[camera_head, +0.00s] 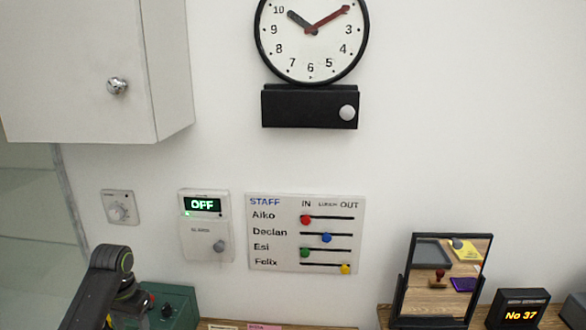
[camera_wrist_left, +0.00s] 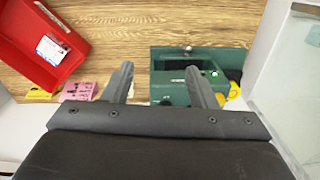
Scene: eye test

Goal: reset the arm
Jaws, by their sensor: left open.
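My left arm (camera_head: 110,275) comes in at the lower left of the head view, in front of a green box (camera_head: 172,306); its fingers cannot be made out there. In the left wrist view my left gripper (camera_wrist_left: 160,68) is open, its two grey fingers apart with nothing held. The green box (camera_wrist_left: 170,75) lies beyond the fingers, behind the right one. I cannot tell whether that finger touches it. My right arm and gripper are in neither view.
A red tray (camera_wrist_left: 15,60) holding a white card and pink notes (camera_wrist_left: 78,91) lie left on the wooden surface (camera_wrist_left: 130,30). On the wall are a clock (camera_head: 310,55), an alarm panel (camera_head: 205,240) reading OFF and a staff board (camera_head: 275,258). A mirror (camera_head: 402,290) and "No 37" display (camera_head: 520,312) stand right.

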